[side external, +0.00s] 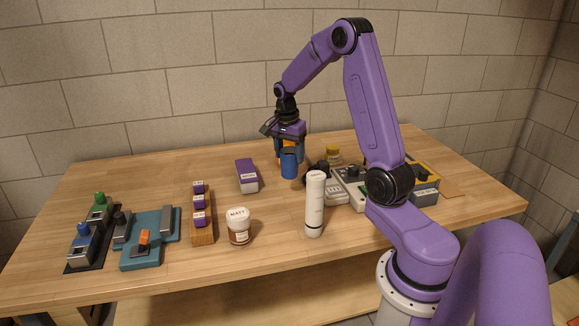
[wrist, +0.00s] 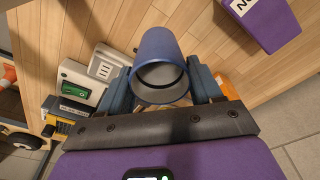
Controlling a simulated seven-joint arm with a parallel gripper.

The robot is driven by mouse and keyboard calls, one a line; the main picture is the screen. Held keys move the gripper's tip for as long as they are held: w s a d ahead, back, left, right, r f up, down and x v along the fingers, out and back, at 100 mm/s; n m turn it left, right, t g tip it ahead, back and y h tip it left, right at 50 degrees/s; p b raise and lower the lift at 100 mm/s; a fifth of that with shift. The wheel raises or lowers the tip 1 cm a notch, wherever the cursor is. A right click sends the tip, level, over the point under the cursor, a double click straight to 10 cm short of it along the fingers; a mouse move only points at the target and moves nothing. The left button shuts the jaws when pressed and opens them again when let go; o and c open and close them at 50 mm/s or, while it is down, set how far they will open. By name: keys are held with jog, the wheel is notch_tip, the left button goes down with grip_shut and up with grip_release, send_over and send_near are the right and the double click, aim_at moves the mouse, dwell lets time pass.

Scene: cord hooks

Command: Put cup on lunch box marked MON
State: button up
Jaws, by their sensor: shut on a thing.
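A blue cup (side external: 289,167) is between the fingers of my gripper (side external: 289,152), which is shut on it. In the wrist view the cup (wrist: 160,62) shows its open, grey-lined mouth towards the camera, with a finger of my gripper (wrist: 161,90) on each side. I cannot tell whether its base touches the table. A purple box (side external: 246,174) with a pale label on its front stands on the table to the left of the cup. In the wrist view this box (wrist: 262,18) is at the upper right, its label cut off, with an N showing.
A wooden rack (side external: 202,234) with purple labelled blocks, a white-lidded jar (side external: 239,227) and a white cylinder (side external: 315,205) stand in front. The table's back left is clear.

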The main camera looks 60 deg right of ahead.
jog(key=w+a+r, duration=0.2)
jog(key=a+r, duration=0.5)
jog(key=r, duration=0.4)
jog(key=shift+n, duration=0.4)
jog(key=shift+w+d+f, duration=0.8)
jog(key=shift+w+f, duration=1.35)
jog(key=shift+w+d+f, duration=0.85)
jog(key=shift+w+f, duration=1.3)
jog(key=shift+w+d+f, duration=0.8)
jog(key=shift+w+f, duration=1.35)
jog(key=shift+f, duration=0.15)
jog(key=o, duration=1)
jog(key=shift+o, duration=0.2)
